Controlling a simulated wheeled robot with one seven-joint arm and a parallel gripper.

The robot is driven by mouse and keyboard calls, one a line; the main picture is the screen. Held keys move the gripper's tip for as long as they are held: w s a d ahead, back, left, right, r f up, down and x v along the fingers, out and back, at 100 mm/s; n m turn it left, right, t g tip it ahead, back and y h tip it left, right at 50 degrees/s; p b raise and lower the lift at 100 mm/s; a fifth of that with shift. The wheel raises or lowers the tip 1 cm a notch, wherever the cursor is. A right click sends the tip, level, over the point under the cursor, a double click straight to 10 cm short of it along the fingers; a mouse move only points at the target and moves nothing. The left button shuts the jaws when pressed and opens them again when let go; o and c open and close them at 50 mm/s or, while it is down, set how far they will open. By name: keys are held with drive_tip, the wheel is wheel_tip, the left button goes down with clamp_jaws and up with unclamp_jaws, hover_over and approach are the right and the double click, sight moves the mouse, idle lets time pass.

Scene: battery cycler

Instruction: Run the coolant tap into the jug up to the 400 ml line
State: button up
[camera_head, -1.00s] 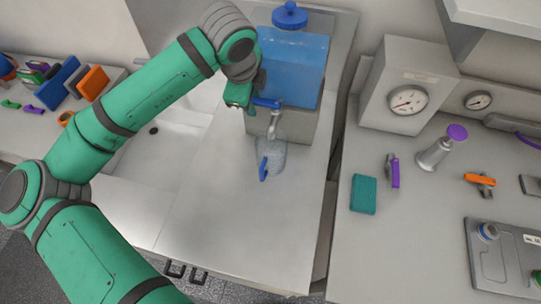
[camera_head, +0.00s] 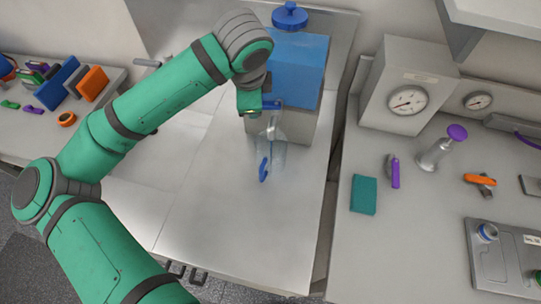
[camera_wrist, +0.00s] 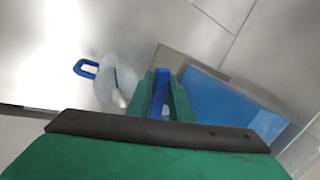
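The coolant tank (camera_head: 297,70) is a blue translucent box on a grey block, with a blue cap on top. Its tap has a blue lever (camera_head: 271,104) and a pale spout (camera_head: 271,125). My gripper (camera_head: 252,100) is at the lever. In the wrist view the green fingers (camera_wrist: 162,97) lie on both sides of the blue lever and look closed on it. The clear jug (camera_head: 277,155), with a blue handle (camera_head: 263,169), stands upright under the spout. It also shows in the wrist view (camera_wrist: 118,80). I cannot read its lines or liquid level.
The steel counter (camera_head: 240,235) in front of the jug is clear. On the right bench are a gauge box (camera_head: 408,90), a teal block (camera_head: 364,195) and a purple-topped plunger (camera_head: 437,152).

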drive_tip(key=shift+s+n+y, duration=0.6)
drive_tip(key=shift+s+n, duration=0.4)
drive_tip(key=shift+n, duration=0.6)
drive_tip(key=shift+a, duration=0.1)
drive_tip(key=shift+s+d+n+g+y, duration=0.15)
drive_tip(key=shift+s+d+n+y, duration=0.2)
drive_tip(key=shift+n, duration=0.55)
drive_tip(key=shift+s+d+n+g+y, duration=0.2)
drive_tip(key=shift+s+n, duration=0.25)
drive_tip(key=shift+n, duration=0.45)
drive_tip(key=shift+s+d+n+g+y, duration=0.15)
drive_tip(key=shift+s+d+n+y, duration=0.2)
drive_tip(key=shift+n, duration=0.55)
drive_tip(key=shift+s+a, duration=0.1)
drive_tip(key=shift+a, duration=0.05)
idle(3.4)
